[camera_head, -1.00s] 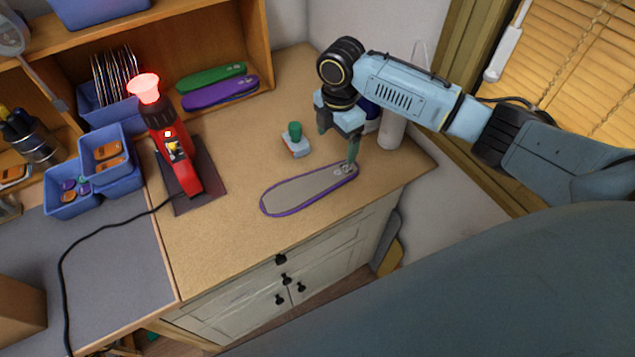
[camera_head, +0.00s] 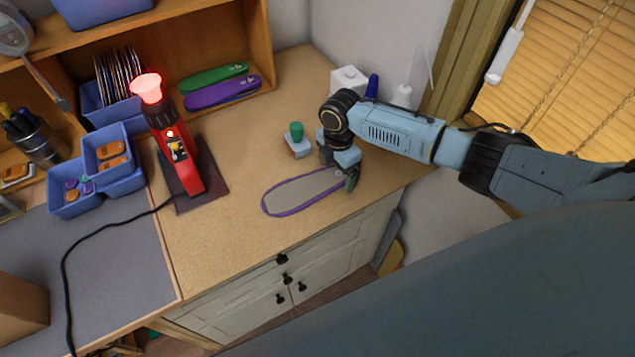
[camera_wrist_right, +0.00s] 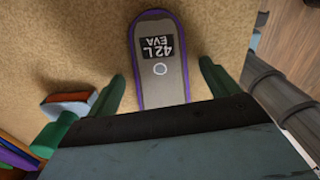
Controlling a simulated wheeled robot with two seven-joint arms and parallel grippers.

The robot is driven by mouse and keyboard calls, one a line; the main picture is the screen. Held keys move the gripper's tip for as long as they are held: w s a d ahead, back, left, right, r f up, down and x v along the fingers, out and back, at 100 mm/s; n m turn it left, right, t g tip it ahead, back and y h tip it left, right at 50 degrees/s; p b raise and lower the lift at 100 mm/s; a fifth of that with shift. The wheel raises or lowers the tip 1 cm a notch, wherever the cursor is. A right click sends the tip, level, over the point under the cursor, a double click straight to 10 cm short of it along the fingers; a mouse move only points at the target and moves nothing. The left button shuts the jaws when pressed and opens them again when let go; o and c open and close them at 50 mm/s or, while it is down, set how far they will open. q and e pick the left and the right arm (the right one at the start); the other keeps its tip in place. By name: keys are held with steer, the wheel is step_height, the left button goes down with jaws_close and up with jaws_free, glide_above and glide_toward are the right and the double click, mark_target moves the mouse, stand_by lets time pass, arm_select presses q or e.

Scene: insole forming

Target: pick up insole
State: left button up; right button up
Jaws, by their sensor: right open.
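A long grey insole with a purple edge (camera_head: 295,193) lies flat on the wooden worktop. In the right wrist view its narrower end (camera_wrist_right: 162,62) shows a black label reading "42 L EVA" and a small pale round mark. My right gripper (camera_head: 343,180) is low over the insole's right end. In the right wrist view its two green fingers (camera_wrist_right: 162,88) are open, one on each side of the insole, with gaps between. The right end is partly hidden by the gripper in the head view. My left gripper is not in view.
A green-knobbed block (camera_head: 297,142) stands just behind the insole, left of my right gripper. A red heat tool (camera_head: 180,160) with a glowing top stands on a dark mat at left. Green and purple insoles (camera_head: 220,92) lie on the shelf. The worktop's front edge is close.

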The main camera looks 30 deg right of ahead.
steer(key=c, duration=1.1)
steer(key=shift+r, duration=0.15)
step_height(320, 180, up, 10)
steer(key=shift+f, duration=0.1)
